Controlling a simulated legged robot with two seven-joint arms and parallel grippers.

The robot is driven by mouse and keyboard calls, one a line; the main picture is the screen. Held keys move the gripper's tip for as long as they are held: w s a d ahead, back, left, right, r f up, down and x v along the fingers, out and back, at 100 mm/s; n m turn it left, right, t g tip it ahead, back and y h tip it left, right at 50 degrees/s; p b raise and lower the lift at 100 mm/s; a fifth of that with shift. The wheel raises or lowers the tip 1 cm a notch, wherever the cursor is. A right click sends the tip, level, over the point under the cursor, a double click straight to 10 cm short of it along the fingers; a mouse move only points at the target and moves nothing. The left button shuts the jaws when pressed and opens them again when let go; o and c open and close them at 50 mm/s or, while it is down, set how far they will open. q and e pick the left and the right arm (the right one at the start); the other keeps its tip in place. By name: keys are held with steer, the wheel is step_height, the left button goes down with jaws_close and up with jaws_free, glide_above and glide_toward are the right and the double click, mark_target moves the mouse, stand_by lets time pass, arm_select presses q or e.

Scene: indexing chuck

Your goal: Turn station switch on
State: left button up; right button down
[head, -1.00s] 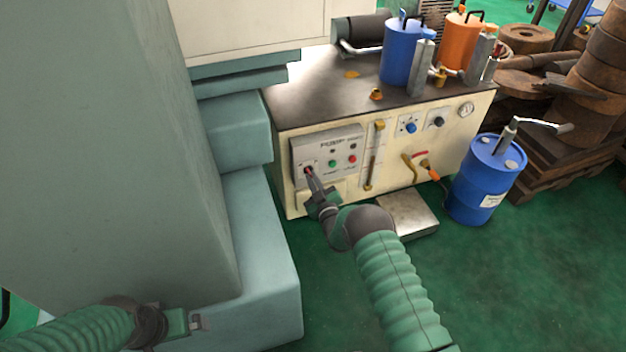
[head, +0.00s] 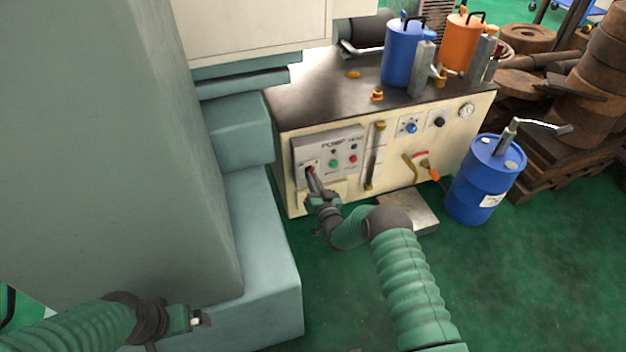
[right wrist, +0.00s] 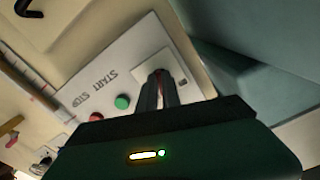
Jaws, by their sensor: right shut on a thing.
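The station's grey control panel (head: 328,152) is on the front of the cream cabinet. It carries a green button (head: 333,167), a red button (head: 353,159) and a switch (head: 309,171) with a red part at its lower left. My right gripper (head: 312,178) is at the switch, its fingers shut on it. In the right wrist view the fingers (right wrist: 160,90) reach the small switch plate (right wrist: 172,75) and hide most of the switch, so its position cannot be told. My left gripper (head: 200,319) is at the lower left, away from the panel; its finger gap is not clear.
A large grey-green machine column (head: 150,150) and its stepped base stand left of the cabinet. A blue drum (head: 485,180) with a pump stands to the right. A metal box (head: 415,212) sits on the floor before the cabinet. Open green floor lies in front.

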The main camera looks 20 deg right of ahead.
steer(key=shift+s+f+m, duration=0.1)
steer(key=shift+m, duration=0.7)
steer(key=c, duration=1.5)
jaws_free()
steer(key=shift+c, duration=0.2)
steer(key=s+p, duration=0.8)
steer(key=s, duration=0.8)
steer(key=shift+s+d, duration=0.3)
steer(key=shift+s, duration=0.1)
